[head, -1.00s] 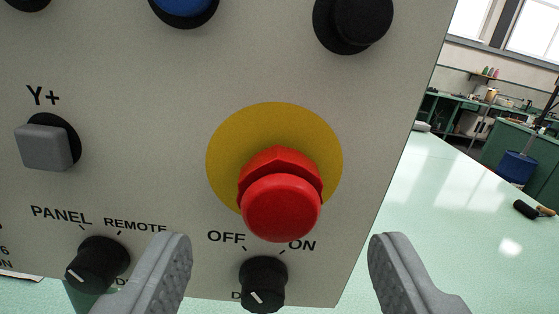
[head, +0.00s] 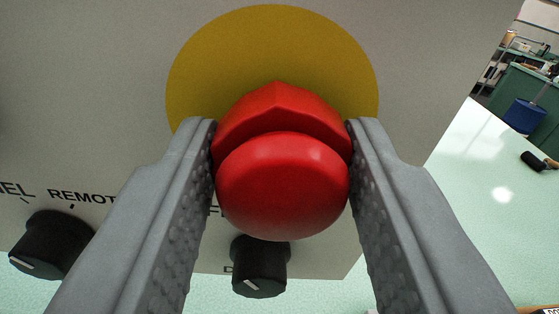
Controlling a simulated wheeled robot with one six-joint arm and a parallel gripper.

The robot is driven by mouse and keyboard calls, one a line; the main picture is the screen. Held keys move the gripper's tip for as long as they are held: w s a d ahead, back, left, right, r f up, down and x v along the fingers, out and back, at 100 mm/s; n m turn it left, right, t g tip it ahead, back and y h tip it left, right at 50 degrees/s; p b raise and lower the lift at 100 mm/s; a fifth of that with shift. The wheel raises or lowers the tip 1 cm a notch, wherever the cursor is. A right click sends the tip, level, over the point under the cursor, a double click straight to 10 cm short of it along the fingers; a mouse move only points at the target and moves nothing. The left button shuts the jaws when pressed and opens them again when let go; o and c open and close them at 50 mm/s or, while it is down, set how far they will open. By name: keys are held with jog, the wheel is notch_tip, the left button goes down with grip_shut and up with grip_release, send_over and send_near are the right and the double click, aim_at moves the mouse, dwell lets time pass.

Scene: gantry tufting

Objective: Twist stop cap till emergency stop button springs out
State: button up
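The red emergency stop button (head: 282,185) stands out from the panel in front of a yellow disc (head: 270,50). It has a rounded front cap and an angular red collar (head: 282,112) behind it. My gripper (head: 282,140) has one grey finger on each side of the button. Both fingertips lie against the sides of the red part, about where cap and collar meet. The gripper is closed on it. I cannot tell from this view how far the cap is pressed in.
The grey control panel (head: 90,80) fills most of the view. A black knob (head: 260,268) sits just below the button, between the fingers, and another black knob (head: 52,245) is at the lower left. A pale green surface (head: 470,210) lies to the right.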

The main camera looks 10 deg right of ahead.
jog(key=shift+m, duration=0.4)
jog(key=shift+c, duration=0.4)
jog(key=m, duration=0.2)
jog(key=shift+m, duration=2.6)
jog(key=o, duration=1)
jog(key=shift+d, duration=0.1)
jog(key=s, duration=1.7)
jog(key=shift+s+a+r, duration=0.15)
jog(key=shift+s+a, duration=0.05)
